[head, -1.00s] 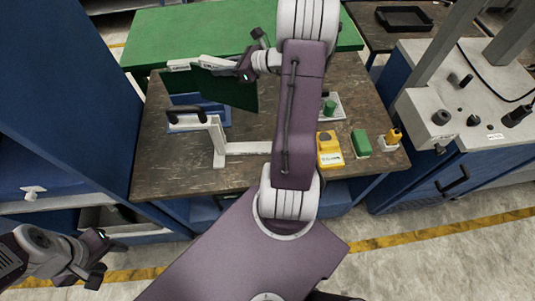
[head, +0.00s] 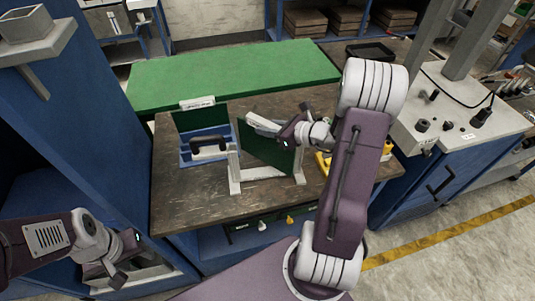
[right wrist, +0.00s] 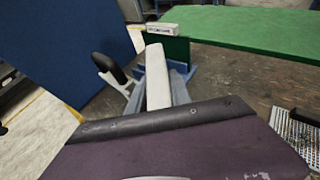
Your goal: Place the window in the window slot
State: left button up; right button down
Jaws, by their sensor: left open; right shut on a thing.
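The held window is a dark green panel (head: 268,150) with a white top bar (head: 263,122). My right gripper (head: 284,133) is shut on it near that bar. The panel hangs between the two posts of a pale grey frame (head: 234,172); I cannot tell whether its lower edge sits in the slot. The bar also fills the middle of the right wrist view (right wrist: 157,78). A second green panel (head: 188,121) with a labelled white bar stands in a blue rack (head: 186,153). My left gripper (head: 118,267) is open and empty, low at the left, off the table.
A black handle (head: 208,145) rises between the rack and the frame. A yellow device (head: 323,160) sits behind my right arm. The grey machine (head: 460,125) stands at the right. The front left of the wooden table (head: 185,215) is clear.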

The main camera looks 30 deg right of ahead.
aim_at(267, 139)
notch_tip(267, 139, down, 6)
jog(key=shift+w+d, duration=0.1)
dwell(0.4)
jog(key=shift+f, duration=0.15)
jog(key=c, duration=1.2)
grip_release()
jog(key=shift+o, duration=0.2)
jog(key=shift+r, duration=0.35)
jog(key=v, duration=1.2)
jog(key=shift+b, duration=0.45)
